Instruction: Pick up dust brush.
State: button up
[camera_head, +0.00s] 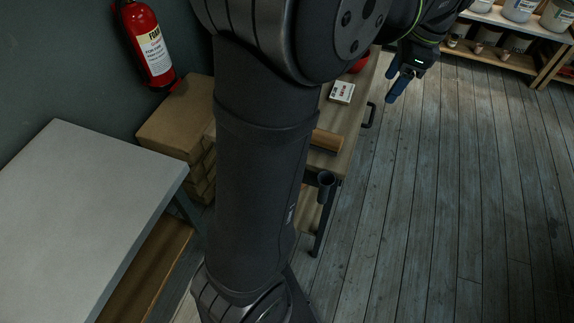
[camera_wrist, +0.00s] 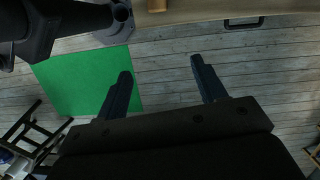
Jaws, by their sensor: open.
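My gripper (camera_wrist: 160,75) is open and empty in the wrist view, its two dark fingers spread over the floor. In the head view my gripper (camera_head: 397,82) hangs at the upper right, beside the wooden cart and over the plank floor. I cannot make out a dust brush in either view. Much of the cart's top is hidden behind my arm.
A white table (camera_head: 85,190), cardboard boxes (camera_head: 178,118) and a fire extinguisher (camera_head: 149,43) stand left. A green mat (camera_wrist: 80,80) lies on the floor.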

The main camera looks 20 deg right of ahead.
jog(key=w+a+n+g+h, duration=0.1)
jog(key=w+a+n, duration=0.25)
jog(key=a, duration=0.75)
jog(key=w+a+n+g+h, duration=0.1)
jog(key=w+a+n, duration=0.25)
jog(key=a, duration=0.65)
jog(key=shift+n, duration=0.3)
jog(key=f, duration=1.1)
jog(key=s+a+f, duration=0.1)
jog(key=f, duration=0.5)
jog(key=shift+s+a+f, duration=0.1)
jog(key=shift+a+f, duration=0.05)
jog(key=shift+f, duration=2.85)
jog(key=c, duration=1.1)
